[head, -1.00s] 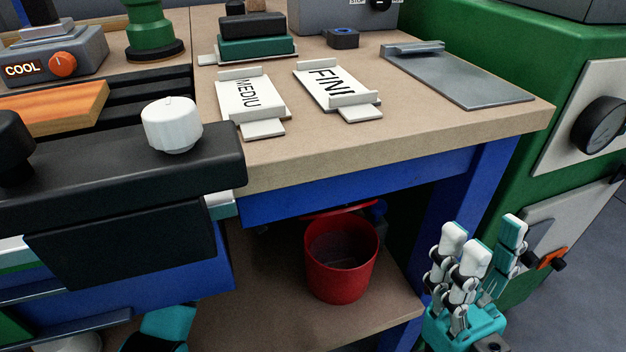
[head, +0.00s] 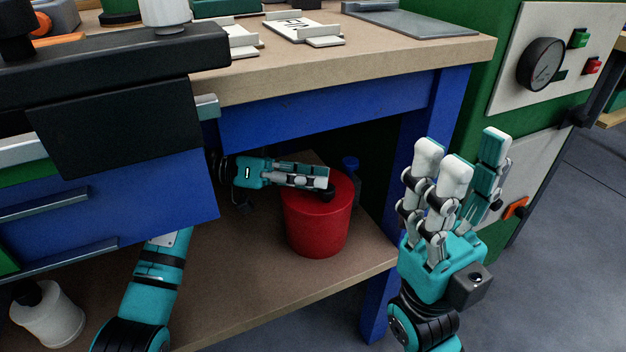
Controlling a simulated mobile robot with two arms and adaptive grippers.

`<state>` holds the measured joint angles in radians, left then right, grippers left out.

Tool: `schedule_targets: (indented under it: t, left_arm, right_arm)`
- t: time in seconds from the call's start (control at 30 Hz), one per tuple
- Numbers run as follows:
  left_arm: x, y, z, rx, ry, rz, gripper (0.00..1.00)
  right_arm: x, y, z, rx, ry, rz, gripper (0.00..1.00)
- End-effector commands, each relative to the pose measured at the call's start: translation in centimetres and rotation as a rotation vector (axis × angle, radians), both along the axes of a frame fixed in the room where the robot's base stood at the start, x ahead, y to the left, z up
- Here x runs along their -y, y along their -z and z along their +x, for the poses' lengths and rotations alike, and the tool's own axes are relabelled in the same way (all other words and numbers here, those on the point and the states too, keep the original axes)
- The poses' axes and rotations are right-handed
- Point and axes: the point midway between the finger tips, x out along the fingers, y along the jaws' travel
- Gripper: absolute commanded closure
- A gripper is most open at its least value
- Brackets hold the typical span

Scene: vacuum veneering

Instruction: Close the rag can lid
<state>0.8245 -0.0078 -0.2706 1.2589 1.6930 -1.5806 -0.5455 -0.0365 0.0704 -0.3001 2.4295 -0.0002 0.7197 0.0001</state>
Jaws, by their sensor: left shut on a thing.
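The red rag can (head: 316,228) stands on the lower shelf under the bench. Its red lid (head: 341,183) lies over the top and the opening no longer shows; my fingers cover part of it, so I cannot tell if it is fully seated. My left gripper (head: 327,188) reaches in from the left, level across the can's top, with its fingers shut at the lid. What exactly lies between the fingertips is hidden. My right gripper (head: 462,155) is empty, fingers spread and pointing up, right of the can and in front of the blue bench leg.
The blue bench leg (head: 412,160) stands right of the can, and the bench top (head: 370,62) overhangs it. A small blue item (head: 351,163) is behind the can. A white container (head: 48,318) is at lower left. The shelf front (head: 270,285) is clear.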

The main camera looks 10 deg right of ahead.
Motion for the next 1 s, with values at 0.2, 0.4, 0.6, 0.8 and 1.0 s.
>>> schedule_targets:
  t: [0.2, 0.4, 0.6, 0.8, 1.0]
  left_arm:
    - [0.63, 0.64, -1.51, -0.012, 0.057, 0.000, 1.00]
    - [0.64, 0.72, -1.51, -0.013, 0.057, 0.000, 1.00]
    - [0.64, 0.74, -1.50, -0.014, 0.057, 0.000, 0.77]
    - [0.64, 0.87, -1.44, -0.017, 0.055, 0.002, 0.51]
    - [0.64, 1.07, -1.35, -0.018, 0.053, 0.007, 0.49]
  right_arm:
    - [-0.03, -0.02, -0.01, 0.003, 0.000, -0.001, 0.60]
    - [-0.03, -0.02, -0.02, 0.004, 0.000, -0.001, 0.60]
    - [-0.02, 0.00, -0.03, 0.004, 0.000, -0.001, 0.60]
    - [0.00, -0.01, -0.08, 0.007, 0.000, 0.001, 0.60]
    - [0.01, 0.01, -0.10, 0.007, 0.000, 0.001, 0.60]
